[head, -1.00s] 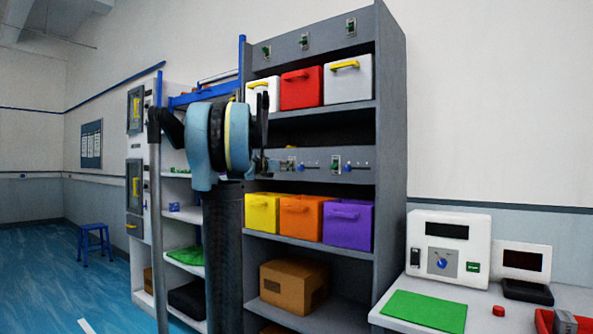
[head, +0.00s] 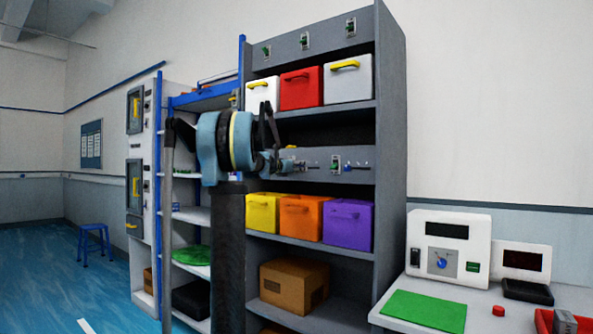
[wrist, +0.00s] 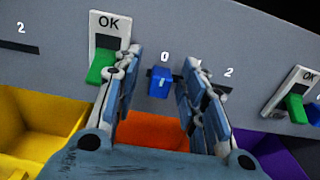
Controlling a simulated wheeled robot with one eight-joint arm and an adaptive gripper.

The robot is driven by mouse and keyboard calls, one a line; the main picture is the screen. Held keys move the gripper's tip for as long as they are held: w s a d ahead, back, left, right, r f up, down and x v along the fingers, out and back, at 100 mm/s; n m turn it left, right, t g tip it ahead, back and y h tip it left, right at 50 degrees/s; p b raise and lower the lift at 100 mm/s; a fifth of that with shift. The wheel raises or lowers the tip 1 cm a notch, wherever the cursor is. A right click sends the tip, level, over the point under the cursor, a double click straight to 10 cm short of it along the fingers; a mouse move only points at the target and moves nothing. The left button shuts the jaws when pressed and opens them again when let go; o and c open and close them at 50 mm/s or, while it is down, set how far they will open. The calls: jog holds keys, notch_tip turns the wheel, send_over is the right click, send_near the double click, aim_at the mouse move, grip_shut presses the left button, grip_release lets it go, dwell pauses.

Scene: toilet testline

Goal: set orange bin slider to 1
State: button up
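The orange bin (head: 300,217) sits on the middle shelf between the yellow and purple bins. It also shows below the panel in the wrist view (wrist: 150,131). Its blue slider knob (wrist: 160,83) is on the grey panel just below the label 0, with a 2 to its right. My gripper (wrist: 162,62) is open, with one finger on each side of the knob. Gaps show between the knob and both fingers; depth contact cannot be told. In the head view my gripper (head: 284,163) is in front of the panel and partly hides the slider.
A green OK switch (wrist: 103,66) is close beside the left finger. Another green switch (wrist: 295,107) is at the right. The yellow bin (head: 262,213) and purple bin (head: 347,224) flank the orange one. A white device (head: 447,247) stands on the right-hand table.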

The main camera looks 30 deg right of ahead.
aim_at(309, 166)
grip_shut()
jog(key=shift+s+d, duration=0.25)
jog(key=shift+s, duration=0.4)
jog(key=shift+s+d, duration=0.25)
jog(key=shift+s, duration=0.35)
jog(key=shift+s+d, duration=0.25)
jog(key=shift+s, duration=0.4)
jog(key=shift+o, duration=0.5)
grip_release()
jog(key=v, duration=1.2)
jog(key=shift+f, duration=0.15)
